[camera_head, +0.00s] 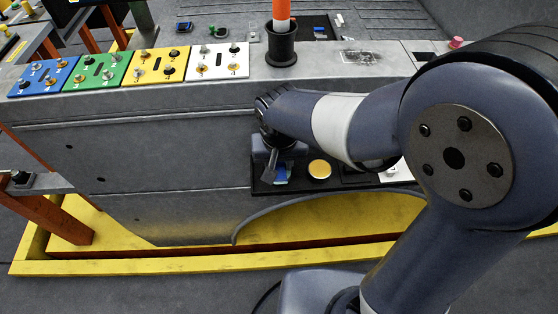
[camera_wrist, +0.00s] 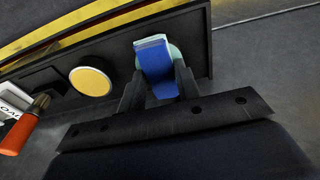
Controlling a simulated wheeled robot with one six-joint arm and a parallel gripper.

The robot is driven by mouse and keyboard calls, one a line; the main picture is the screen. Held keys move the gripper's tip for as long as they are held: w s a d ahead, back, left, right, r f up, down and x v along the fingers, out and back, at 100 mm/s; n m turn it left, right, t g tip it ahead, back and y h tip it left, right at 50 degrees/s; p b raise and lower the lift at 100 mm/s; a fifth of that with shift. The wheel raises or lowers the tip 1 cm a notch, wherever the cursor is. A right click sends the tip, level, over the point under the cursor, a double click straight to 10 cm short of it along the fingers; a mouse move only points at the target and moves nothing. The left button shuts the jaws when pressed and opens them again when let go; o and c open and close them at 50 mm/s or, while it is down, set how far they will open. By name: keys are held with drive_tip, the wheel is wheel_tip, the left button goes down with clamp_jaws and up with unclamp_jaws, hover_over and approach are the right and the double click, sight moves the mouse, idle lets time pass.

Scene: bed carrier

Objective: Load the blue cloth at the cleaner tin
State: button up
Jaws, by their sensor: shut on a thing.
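The blue cloth (camera_wrist: 154,58) is a folded blue piece between the fingertips of my gripper (camera_wrist: 157,82) in the wrist view. A pale green edge shows behind it. My gripper (camera_head: 277,164) is shut on the cloth, pointing down over the left end of a dark tray. In the head view, only a small part of the cloth (camera_head: 281,174) shows below the fingers. The round yellow-topped tin (camera_head: 319,169) sits in the tray just right of the cloth, apart from it. It also shows in the wrist view (camera_wrist: 90,82). Whether the cloth touches the tray is unclear.
The dark tray (camera_head: 262,187) is on the side of a long grey console. A white item with lettering (camera_wrist: 15,100) and an orange-red cylinder (camera_wrist: 19,135) lie beyond the tin. Coloured switch panels (camera_head: 103,71) and a black holder (camera_head: 281,48) with an orange stick stand above.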

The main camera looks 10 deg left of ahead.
sight(279, 167)
drive_tip(key=shift+r+p, duration=2.8)
drive_tip(key=shift+r, duration=0.75)
drive_tip(key=shift+s+f, duration=0.1)
